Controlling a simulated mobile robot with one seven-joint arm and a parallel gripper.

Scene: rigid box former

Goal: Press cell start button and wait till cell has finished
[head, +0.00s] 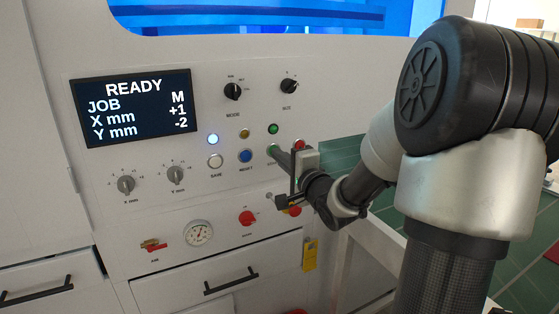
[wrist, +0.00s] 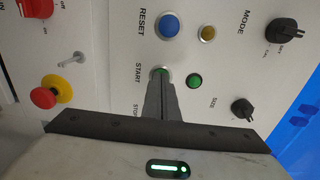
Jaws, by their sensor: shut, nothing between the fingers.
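The white cell panel (head: 130,165) carries a dark display (head: 132,108) reading READY, JOB M, X mm +1, Y mm -2. My gripper (head: 279,155) is shut and empty, with its fingertips at the start button on the panel. In the wrist view my gripper (wrist: 162,84) covers most of the start button (wrist: 162,71), beside the START label; only a greenish-grey rim shows. I cannot tell whether the fingertips touch or press it. A small green lamp (head: 274,128) sits above the start button; it also shows in the wrist view (wrist: 194,81).
The blue reset button (head: 245,156) and white button (head: 215,161) are left of my gripper. A red lamp or button (head: 299,144) is close to its right. A red emergency stop (wrist: 44,98) on yellow is below, partly behind my gripper in the head view. Mode knob (head: 232,91) and size knob (head: 289,86) are above.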

